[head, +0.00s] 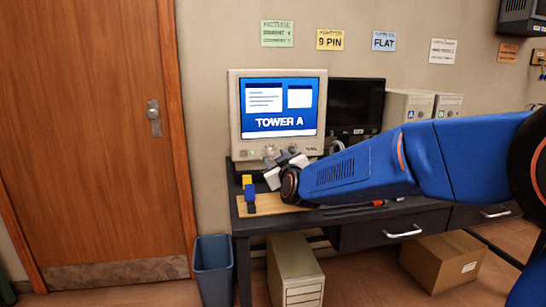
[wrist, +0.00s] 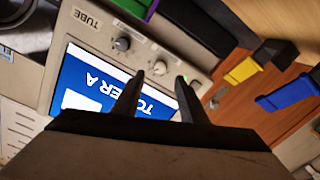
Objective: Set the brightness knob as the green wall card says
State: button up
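The green wall card (head: 277,33) hangs upper left of the other cards. Its heading looks like "PICTURE", with two lines below too small to read surely. The beige monitor (head: 235,115) shows "TOWER A" on a blue screen. In the wrist view, one grey knob (wrist: 122,43) sits left of my gripper and another knob (wrist: 160,68) appears between its fingertips. I cannot read which is brightness. My gripper (wrist: 160,76) is open, with visible gaps beside that knob; contact is not seen. In the head view, my gripper (head: 285,167) is at the monitor's lower front, partly hiding the controls.
A dark monitor (head: 356,105) and beige towers (head: 408,107) stand right on the desk. A screwdriver (head: 355,208) lies near the desk edge. Yellow, blue and white cards hang on the wall.

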jog(key=v, duration=1.1)
jog(key=shift+s, duration=0.15)
jog(key=s+d+f+m+g+h, duration=0.1)
jog(key=s+d+f+g, duration=0.3)
jog(key=s+d, duration=0.6)
jog(key=s+d+f+m+g+h, duration=0.2)
jog(key=s+d+f+m+g, duration=0.2)
jog(key=s+d+f, duration=0.4)
jog(key=s+d+f+m+g+h, duration=0.2)
jog(key=s+d+f, duration=0.4)
jog(key=s+d, duration=0.7)
jog(key=s+m+g, duration=0.1)
jog(key=s+g, duration=0.1)
jog(key=s, duration=0.3)
jog(key=shift+f, duration=0.25)
